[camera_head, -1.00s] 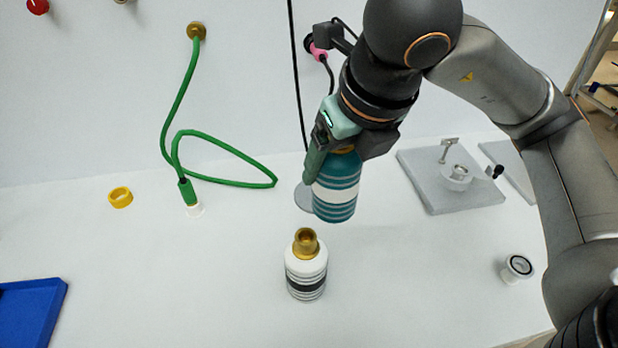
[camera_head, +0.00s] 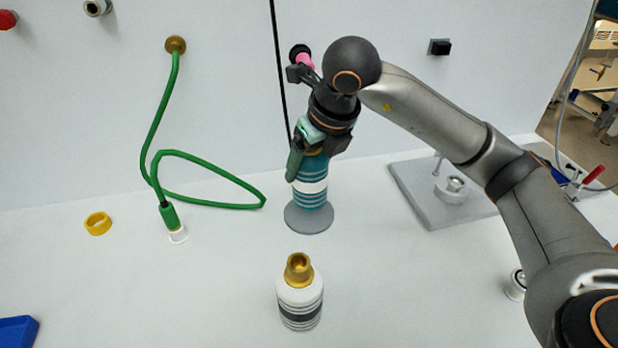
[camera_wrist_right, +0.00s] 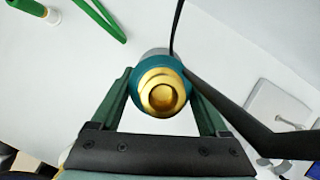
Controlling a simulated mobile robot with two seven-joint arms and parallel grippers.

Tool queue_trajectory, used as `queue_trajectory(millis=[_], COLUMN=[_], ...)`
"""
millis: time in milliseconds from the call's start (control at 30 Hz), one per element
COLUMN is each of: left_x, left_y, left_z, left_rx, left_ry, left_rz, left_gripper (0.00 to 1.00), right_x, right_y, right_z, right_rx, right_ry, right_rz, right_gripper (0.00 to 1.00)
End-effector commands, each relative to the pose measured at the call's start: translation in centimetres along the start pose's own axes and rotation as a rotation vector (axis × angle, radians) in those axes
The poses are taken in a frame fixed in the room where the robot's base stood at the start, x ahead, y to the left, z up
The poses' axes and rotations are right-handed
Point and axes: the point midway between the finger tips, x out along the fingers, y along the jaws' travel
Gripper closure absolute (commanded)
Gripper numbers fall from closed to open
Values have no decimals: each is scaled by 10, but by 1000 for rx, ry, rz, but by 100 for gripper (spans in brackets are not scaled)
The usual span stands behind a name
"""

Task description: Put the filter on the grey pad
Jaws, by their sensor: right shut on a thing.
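The filter is a teal cylinder with white bands (camera_head: 311,190) and a brass top, which shows in the right wrist view (camera_wrist_right: 161,92). My right gripper (camera_head: 310,158) is shut on it near its top, one finger on each side. The filter is upright over the round grey pad (camera_head: 309,222). Its lower end looks to be at the pad's surface, but I cannot tell whether it touches. The pad's middle is hidden behind the filter. My left gripper is not in view.
A white filter-like cylinder with a brass top (camera_head: 300,300) stands in front of the pad. A green hose (camera_head: 210,165) loops at the left, near a yellow ring (camera_head: 98,223). A grey plate with a fixture (camera_head: 430,205) lies at the right. A black cable (camera_head: 279,70) hangs behind.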

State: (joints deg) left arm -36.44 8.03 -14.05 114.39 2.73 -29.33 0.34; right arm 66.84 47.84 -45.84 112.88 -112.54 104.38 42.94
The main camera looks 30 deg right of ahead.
Motion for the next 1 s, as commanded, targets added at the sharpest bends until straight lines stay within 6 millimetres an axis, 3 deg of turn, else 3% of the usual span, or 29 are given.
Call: queue_trajectory(millis=[233, 400, 800, 833, 1000], left_x=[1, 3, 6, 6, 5], left_y=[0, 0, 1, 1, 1], left_z=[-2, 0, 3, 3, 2], left_rx=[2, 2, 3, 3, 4], left_ry=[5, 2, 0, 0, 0], left_rz=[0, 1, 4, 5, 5], left_gripper=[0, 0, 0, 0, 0], right_x=[18, 42, 48, 48, 47], right_y=[-6, -6, -5, -5, -5], right_z=[4, -7, -9, -9, -9], right_rx=[1, 0, 0, 0, 0], right_ry=[0, 1, -3, -2, -1], right_rz=[0, 0, 0, 0, 0], right_gripper=[94, 94, 94, 21, 2])
